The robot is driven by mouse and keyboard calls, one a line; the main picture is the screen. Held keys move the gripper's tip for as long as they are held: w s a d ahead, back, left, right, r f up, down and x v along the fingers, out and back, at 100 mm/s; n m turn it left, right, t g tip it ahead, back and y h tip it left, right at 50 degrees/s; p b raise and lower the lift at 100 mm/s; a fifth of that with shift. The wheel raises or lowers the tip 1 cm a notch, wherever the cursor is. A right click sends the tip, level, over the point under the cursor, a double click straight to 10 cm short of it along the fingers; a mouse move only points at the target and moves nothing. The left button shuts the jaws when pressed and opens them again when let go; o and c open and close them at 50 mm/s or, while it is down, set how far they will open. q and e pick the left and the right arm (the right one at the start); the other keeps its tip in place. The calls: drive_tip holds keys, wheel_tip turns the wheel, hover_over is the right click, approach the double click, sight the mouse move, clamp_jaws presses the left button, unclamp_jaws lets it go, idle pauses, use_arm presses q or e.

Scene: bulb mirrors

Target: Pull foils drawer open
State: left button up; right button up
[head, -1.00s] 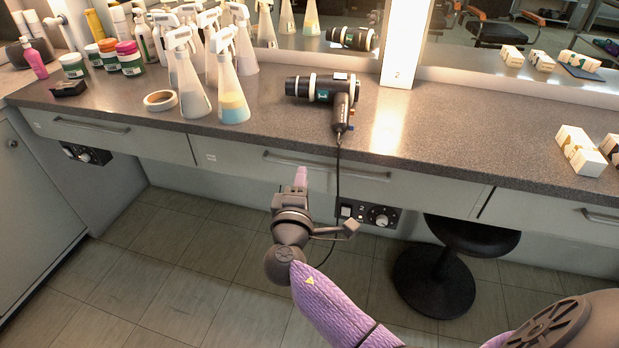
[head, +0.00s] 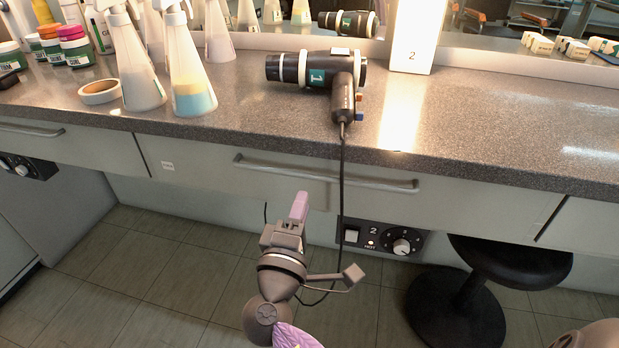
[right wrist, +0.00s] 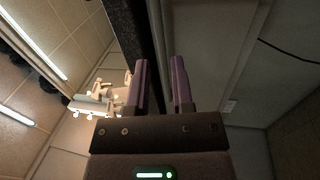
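The middle drawer (head: 210,182), shut under the counter, has a long bar handle (head: 330,174). A small tag at its left end is too small to read, so I cannot confirm that it is the foils drawer. My right gripper (head: 299,206) is in front of this drawer, its pink fingers just below the handle in the head view. Contact with the handle does not show. My left gripper is not in view.
A hair dryer (head: 315,72) lies on the counter (head: 440,130), its cord hanging past the drawer front beside my gripper. A control box (head: 385,240) hangs below the drawer. A black stool (head: 500,262) stands at the right.

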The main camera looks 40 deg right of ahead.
sight(311, 177)
drive_tip(key=b+x, duration=0.1)
drive_tip(key=x, duration=0.6)
clamp_jaws()
idle(1.0)
